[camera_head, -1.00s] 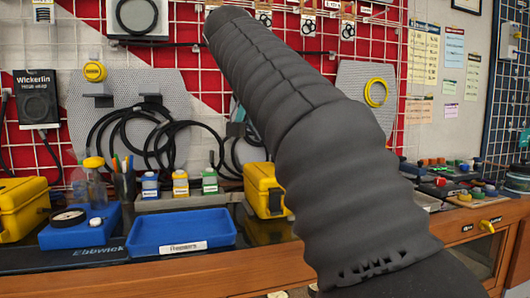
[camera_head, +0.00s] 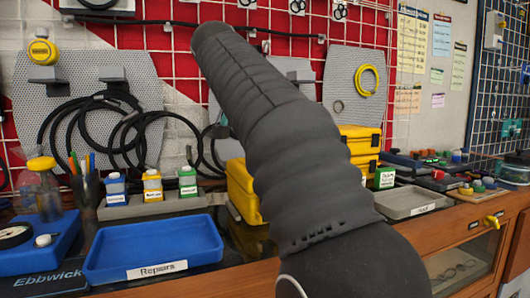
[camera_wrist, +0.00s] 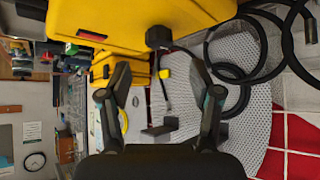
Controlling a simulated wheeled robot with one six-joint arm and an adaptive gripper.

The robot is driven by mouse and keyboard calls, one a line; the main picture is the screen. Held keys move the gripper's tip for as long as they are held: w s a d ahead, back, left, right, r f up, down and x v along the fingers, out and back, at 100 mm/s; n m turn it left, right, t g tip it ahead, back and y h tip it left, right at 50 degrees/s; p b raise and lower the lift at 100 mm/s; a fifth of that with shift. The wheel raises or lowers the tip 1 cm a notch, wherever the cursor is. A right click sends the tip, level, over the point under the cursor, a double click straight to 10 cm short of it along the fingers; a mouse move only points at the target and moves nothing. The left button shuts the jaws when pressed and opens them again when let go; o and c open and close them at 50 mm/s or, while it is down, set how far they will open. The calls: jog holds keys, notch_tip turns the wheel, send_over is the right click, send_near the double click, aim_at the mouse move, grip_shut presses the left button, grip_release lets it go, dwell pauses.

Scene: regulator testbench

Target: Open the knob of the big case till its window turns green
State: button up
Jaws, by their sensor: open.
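In the wrist view, a large yellow case (camera_wrist: 215,14) fills the top of the picture. A black knob (camera_wrist: 158,38) sticks out from its edge. A dark red strip (camera_wrist: 91,36), which looks like the window, shows on the case left of the knob; it is not green. My gripper (camera_wrist: 156,66) is open and empty, its fingers apart below the knob and not visibly touching it. In the head view, a yellow case (camera_head: 243,190) is partly behind my arm, and stacked yellow cases (camera_head: 360,140) stand right of it. My gripper is hidden there.
A blue tray (camera_head: 152,249) and small bottles (camera_head: 152,185) stand left on the bench. Black cables (camera_head: 95,120) hang on the pegboard. A grey tray (camera_head: 412,203) lies at right. In the wrist view, more yellow cases (camera_wrist: 108,120) and a small yellow piece (camera_wrist: 166,74) show beyond the fingers.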

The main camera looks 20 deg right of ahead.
jog(key=x, duration=0.7)
jog(key=shift+d+f+b, duration=0.1)
jog(key=shift+b, duration=0.3)
jog(key=c, duration=1.1)
